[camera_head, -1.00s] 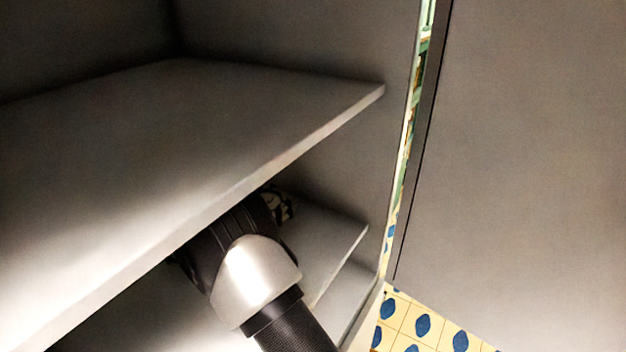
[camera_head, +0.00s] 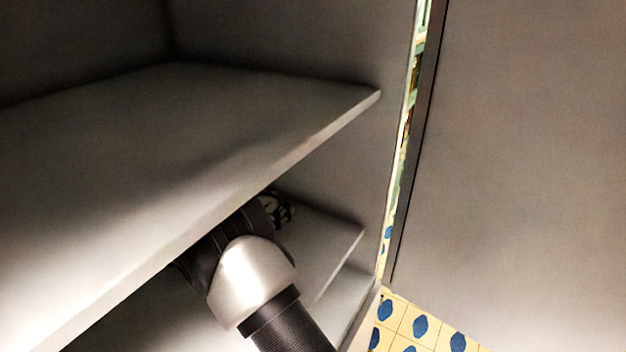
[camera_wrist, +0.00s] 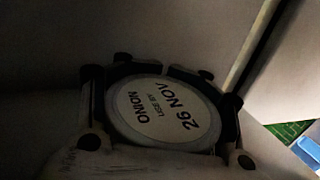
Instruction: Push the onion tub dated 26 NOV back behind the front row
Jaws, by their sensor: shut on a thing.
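In the wrist view, the onion tub (camera_wrist: 165,112) has a round, pale lid reading ONION, USE BY, 26 NOV. It sits between the two dark fingers of my gripper (camera_wrist: 163,72), which are shut on its sides. In the head view, my wrist reaches in under the upper shelf, and only a small part of my gripper (camera_head: 277,209) shows past it. The tub is hidden there by the shelf and my arm.
The bare upper shelf (camera_head: 200,115) lies above my wrist. A lower shelf (camera_head: 335,245) shows beyond it. A cabinet side wall and a large grey panel (camera_head: 530,150) stand to the right, with patterned floor tiles (camera_head: 420,328) below. No other tubs show.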

